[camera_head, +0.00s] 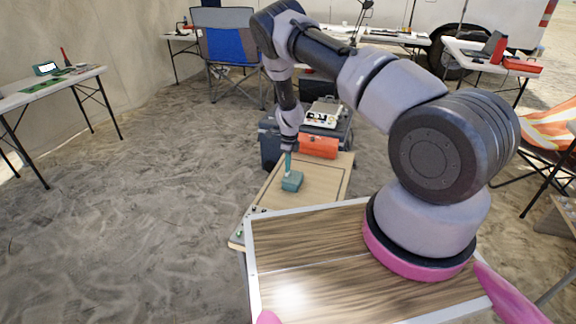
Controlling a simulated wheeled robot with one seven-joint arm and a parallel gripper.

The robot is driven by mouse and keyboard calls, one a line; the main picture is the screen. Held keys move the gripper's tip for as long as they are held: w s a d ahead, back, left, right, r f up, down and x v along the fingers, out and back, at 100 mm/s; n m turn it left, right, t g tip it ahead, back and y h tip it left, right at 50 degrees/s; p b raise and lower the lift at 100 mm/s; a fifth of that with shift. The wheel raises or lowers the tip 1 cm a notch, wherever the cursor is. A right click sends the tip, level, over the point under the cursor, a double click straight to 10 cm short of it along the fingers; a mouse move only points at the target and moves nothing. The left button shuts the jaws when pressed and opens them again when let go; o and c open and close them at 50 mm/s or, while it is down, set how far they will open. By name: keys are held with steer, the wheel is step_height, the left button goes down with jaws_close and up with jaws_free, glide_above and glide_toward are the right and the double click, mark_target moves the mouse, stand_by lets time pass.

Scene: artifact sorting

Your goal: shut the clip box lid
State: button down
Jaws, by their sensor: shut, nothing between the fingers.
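A small teal clip box (292,182) sits on the low wooden table. A narrow teal piece, apparently its lid (288,163), stands up from the far side of the box, so the box looks open. My gripper (288,150) points down at the top of this upright piece. It is shut with nothing between the fingers. It looks very close to the lid, but I cannot tell whether they touch. The fingertips are small and partly blend into the dark wrist.
Small items lie near the low table's (320,185) left edge. Sandy floor (150,190) is free at left.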

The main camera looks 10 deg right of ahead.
steer(key=shift+a+f, duration=0.15)
steer(key=shift+f, duration=0.45)
steer(key=shift+s, duration=0.1)
steer(key=shift+r, duration=0.15)
